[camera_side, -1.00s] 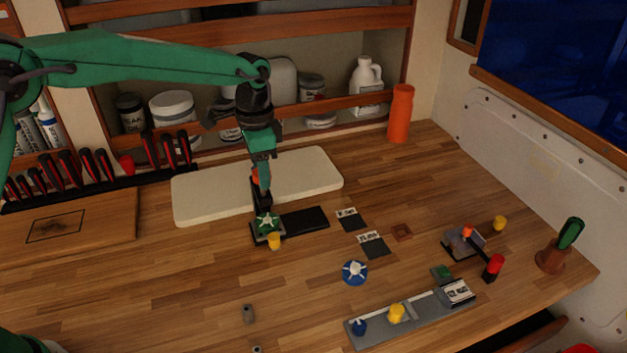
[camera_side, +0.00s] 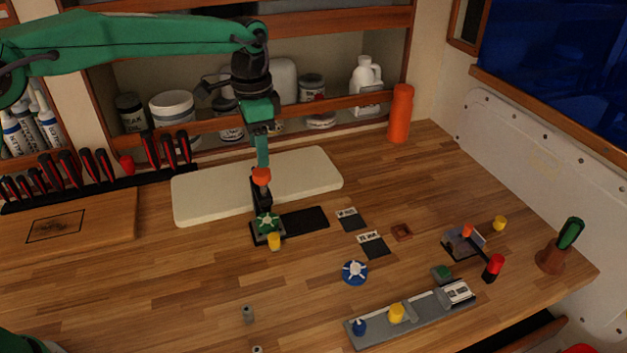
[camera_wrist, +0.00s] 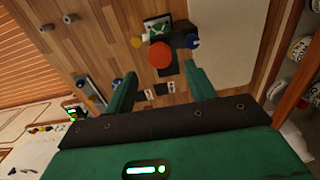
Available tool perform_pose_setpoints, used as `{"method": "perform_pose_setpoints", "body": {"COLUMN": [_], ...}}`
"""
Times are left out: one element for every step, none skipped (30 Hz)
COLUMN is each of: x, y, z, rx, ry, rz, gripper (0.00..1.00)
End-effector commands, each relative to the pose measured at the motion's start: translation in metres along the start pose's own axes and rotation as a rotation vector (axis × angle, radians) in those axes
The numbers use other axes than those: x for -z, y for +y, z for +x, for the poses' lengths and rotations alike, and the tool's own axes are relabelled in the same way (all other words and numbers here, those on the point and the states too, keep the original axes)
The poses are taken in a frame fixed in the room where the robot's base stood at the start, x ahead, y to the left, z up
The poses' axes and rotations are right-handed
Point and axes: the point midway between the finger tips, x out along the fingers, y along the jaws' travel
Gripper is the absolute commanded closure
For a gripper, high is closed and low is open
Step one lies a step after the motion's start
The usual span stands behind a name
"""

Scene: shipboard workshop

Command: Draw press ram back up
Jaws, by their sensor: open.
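The press (camera_side: 258,196) is a small black stand with an orange-red knob (camera_side: 261,177) on top. A green star-shaped part (camera_side: 267,223) sits at its base, with a yellow cylinder (camera_side: 274,242) at the front. My gripper (camera_side: 262,162) is just above the knob, pointing down. In the wrist view my gripper (camera_wrist: 160,72) is open, with the round orange knob (camera_wrist: 160,54) beyond the fingertips and roughly between them. Nothing is held. The ram itself is too small to make out.
A pale board (camera_side: 315,170) lies behind the press, and a dark pad (camera_side: 306,220) lies right of it. A blue part (camera_side: 355,272) and a grey rail fixture (camera_side: 425,312) stand to the front right. An orange bottle (camera_side: 400,114) stands at the back. The front-left bench is mostly clear.

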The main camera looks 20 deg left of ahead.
Motion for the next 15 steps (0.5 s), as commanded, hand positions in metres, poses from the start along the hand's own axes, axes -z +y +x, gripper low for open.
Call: {"method": "perform_pose_setpoints", "body": {"x": [0.0,0.0,0.0,0.0,0.0,0.0,0.0,0.0,0.0,0.0,0.0,0.0,0.0,0.0,0.0], "y": [0.0,0.0,0.0,0.0,0.0,0.0,0.0,0.0,0.0,0.0,0.0,0.0,0.0,0.0,0.0], "z": [-0.006,-0.009,-0.012,-0.014,-0.016,-0.017,-0.018,-0.019,-0.019,-0.019,-0.019,-0.019,-0.019,-0.019,-0.019], "rx": [0.001,0.001,0.001,0.001,0.0,0.0,0.0,0.0,0.0,0.0,0.0,0.0,0.0,0.0,0.0], "ry": [0.001,0.002,0.001,0.001,0.001,0.0,0.0,0.0,0.0,0.0,0.0,0.0,0.0,0.0,0.0], "rz": [0.0,0.0,0.0,0.0,0.0,0.0,0.0,0.0,0.0,0.0,0.0,0.0,0.0,0.0,0.0], "gripper": [0.45,0.45,0.45,0.45,0.45,0.45,0.45,0.45,0.45,0.45,0.45,0.45,0.45,0.45,0.45]}}
